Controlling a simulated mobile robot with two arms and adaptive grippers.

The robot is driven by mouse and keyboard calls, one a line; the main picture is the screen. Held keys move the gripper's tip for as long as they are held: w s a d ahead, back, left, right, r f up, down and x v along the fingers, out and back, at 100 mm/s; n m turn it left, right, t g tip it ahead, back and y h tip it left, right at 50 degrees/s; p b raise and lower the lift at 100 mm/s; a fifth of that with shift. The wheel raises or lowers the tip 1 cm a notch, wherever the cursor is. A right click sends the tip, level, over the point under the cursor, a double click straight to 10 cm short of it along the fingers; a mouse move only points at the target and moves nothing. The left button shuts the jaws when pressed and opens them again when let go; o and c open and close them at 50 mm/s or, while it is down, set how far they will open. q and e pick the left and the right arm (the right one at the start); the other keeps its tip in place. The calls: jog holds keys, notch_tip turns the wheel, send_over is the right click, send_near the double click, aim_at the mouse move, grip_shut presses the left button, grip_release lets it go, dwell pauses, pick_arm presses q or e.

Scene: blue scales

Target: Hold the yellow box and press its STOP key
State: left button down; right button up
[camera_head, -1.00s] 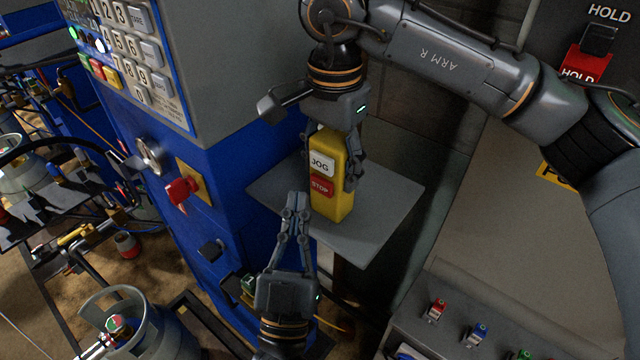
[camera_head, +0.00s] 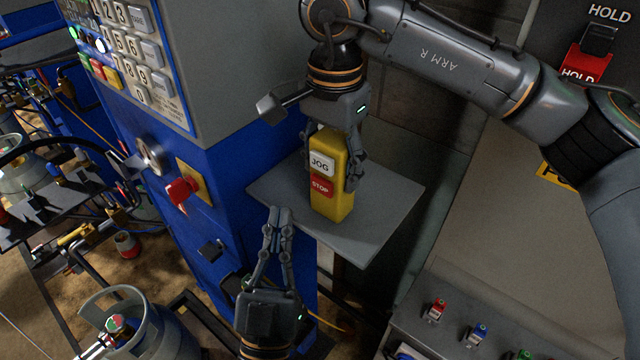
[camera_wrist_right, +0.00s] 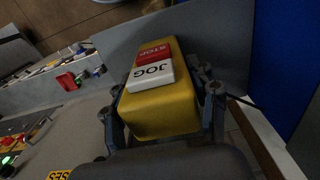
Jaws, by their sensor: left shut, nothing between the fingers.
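The yellow box (camera_head: 330,205) stands upright on a grey shelf (camera_head: 385,195). Its front carries a white JOG key (camera_head: 321,164) and, below it, a red STOP key (camera_head: 321,186). My right gripper (camera_head: 336,150) comes down from above and is shut on the upper part of the box. In the right wrist view the fingers (camera_wrist_right: 163,110) lie on either side of the yellow box (camera_wrist_right: 165,112), with the STOP key (camera_wrist_right: 153,52) and JOG key (camera_wrist_right: 150,75) uncovered. My left gripper (camera_head: 278,212) is shut and empty, its tips left of and below the STOP key, apart from the box.
A blue cabinet with a keypad (camera_head: 130,50) and a red knob (camera_head: 182,190) stands left of the shelf. A grey console with small coloured switches (camera_head: 477,333) is at the lower right. A gas cylinder (camera_head: 140,330) stands at the lower left.

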jog(key=o, duration=0.3)
jog(key=shift+o, duration=0.2)
